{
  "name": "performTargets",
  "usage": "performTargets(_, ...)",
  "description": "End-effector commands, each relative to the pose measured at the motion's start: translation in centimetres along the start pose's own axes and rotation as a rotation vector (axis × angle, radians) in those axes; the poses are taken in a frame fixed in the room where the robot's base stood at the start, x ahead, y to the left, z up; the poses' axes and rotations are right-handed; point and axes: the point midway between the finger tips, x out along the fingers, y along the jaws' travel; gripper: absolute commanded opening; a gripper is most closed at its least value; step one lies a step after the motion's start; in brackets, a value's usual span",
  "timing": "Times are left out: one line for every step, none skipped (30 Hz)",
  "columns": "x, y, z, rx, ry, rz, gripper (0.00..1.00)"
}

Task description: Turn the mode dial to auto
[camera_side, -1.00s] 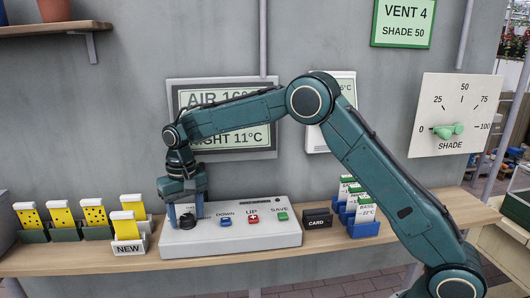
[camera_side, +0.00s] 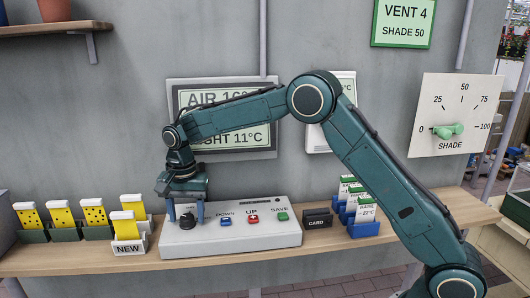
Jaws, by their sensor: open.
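A white control box (camera_side: 275,238) sits on the wooden shelf. A black dial (camera_side: 187,221) stands at its left end. My gripper (camera_side: 186,211) points down over the dial with its fingers apart. One finger is left of the dial and the other right of it. I cannot tell whether either finger touches it. The dial's pointer direction and any mode markings are too small or hidden to read. A blue DOWN button (camera_side: 225,221), a red UP button (camera_side: 253,218) and a green SAVE button (camera_side: 282,216) lie to the right.
Several yellow cards (camera_side: 95,212) stand in holders on the left, with a NEW holder (camera_side: 130,249) in front. A black CARD block (camera_side: 318,218) and a blue card rack (camera_side: 364,230) stand to the right. The wall display (camera_side: 262,141) is partly hidden by my arm.

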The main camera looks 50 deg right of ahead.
Motion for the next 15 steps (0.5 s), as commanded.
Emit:
performTargets(0.0, 0.0, 0.0, 0.033, 0.001, 0.0, 0.54)
performTargets(0.0, 0.0, 0.0, 0.053, 0.002, 0.0, 0.54)
performTargets(0.0, 0.0, 0.0, 0.081, 0.003, 0.0, 0.54)
performTargets(0.0, 0.0, 0.0, 0.102, 0.003, 0.0, 0.54)
performTargets(0.0, 0.0, 0.0, 0.122, 0.004, 0.0, 0.54)
performTargets(0.0, 0.0, 0.0, 0.15, 0.005, 0.0, 0.54)
performTargets(0.0, 0.0, 0.0, 0.171, 0.006, 0.0, 0.54)
performTargets(0.0, 0.0, 0.0, 0.191, 0.006, 0.0, 0.54)
performTargets(0.0, 0.0, 0.0, 0.219, 0.007, 0.0, 0.54)
performTargets(0.0, 0.0, 0.1, 0.24, 0.008, 0.0, 0.54)
performTargets(-0.5, 0.0, 0.0, 0.244, 0.009, -0.003, 0.54)
performTargets(-1.2, 0.0, 0.0, 0.241, 0.009, -0.002, 0.54)
performTargets(-1.6, -0.1, 0.0, 0.24, 0.009, -0.003, 0.54)
performTargets(-2.0, -0.1, 0.0, 0.239, 0.009, -0.003, 0.54)
performTargets(-2.6, 0.0, 0.0, 0.239, 0.008, -0.002, 0.54)
